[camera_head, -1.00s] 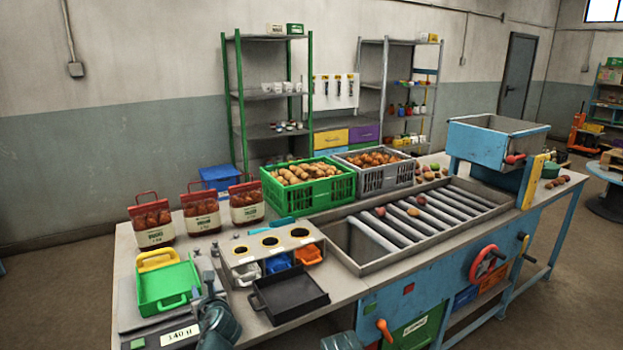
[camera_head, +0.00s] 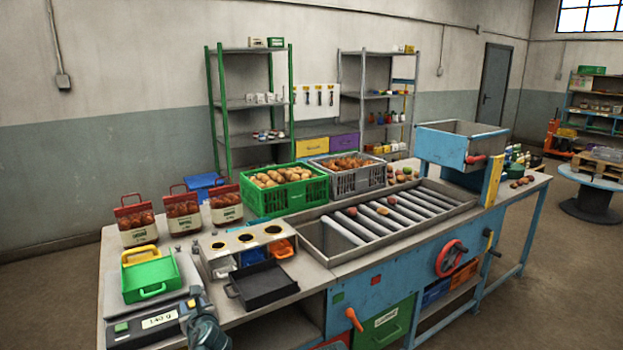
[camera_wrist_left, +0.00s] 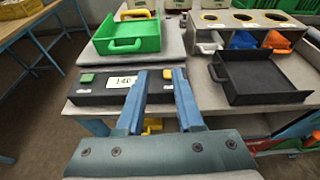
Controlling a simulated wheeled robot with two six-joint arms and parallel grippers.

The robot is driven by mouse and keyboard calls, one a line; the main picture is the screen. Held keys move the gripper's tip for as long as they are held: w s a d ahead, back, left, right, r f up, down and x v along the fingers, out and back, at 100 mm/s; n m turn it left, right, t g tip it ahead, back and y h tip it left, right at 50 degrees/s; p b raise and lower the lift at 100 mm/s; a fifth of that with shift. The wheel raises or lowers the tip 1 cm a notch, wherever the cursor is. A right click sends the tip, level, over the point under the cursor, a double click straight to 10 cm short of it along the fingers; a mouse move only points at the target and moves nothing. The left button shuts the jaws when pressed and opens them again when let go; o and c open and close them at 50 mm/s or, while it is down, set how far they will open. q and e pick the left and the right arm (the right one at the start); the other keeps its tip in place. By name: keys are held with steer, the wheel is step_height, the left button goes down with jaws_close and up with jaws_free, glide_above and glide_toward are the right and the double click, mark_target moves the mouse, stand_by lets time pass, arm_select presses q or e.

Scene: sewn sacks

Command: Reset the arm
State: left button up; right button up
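My left gripper (camera_head: 194,298) shows at the bottom of the head view, in front of the right side of the scale (camera_head: 157,322). In the left wrist view, its two blue fingers (camera_wrist_left: 160,78) are apart with nothing between them. They point toward the scale's front panel (camera_wrist_left: 100,86), with its 140 readout partly behind a finger. My right gripper is in neither view.
A black tray (camera_head: 262,285) lies right of the left gripper, before the stand with three holes (camera_head: 240,240). Red filled sacks (camera_head: 183,212) line the back. Crates of potatoes (camera_head: 284,190) and a roller conveyor (camera_head: 330,250) stand farther right. Floor is open at left.

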arm_select(q)
steer(key=s+d+f+n+g+h, duration=0.2)
steer(key=s+d+f+n+g, duration=0.1)
steer(key=s+d+f+n, duration=0.35)
steer(key=s+d+f+n+g+h, duration=0.25)
steer(key=d+f+n+g, duration=0.2)
steer(key=d+n, duration=0.4)
steer(key=s+d+f+n+g+h, duration=0.2)
steer(key=s+d+f+n+g, duration=0.2)
steer(key=s+d+n, duration=0.5)
steer(key=s+n+g, duration=0.1)
steer(key=s, duration=0.2)
steer(key=shift+s+d, duration=0.25)
steer(key=shift+s, duration=0.15)
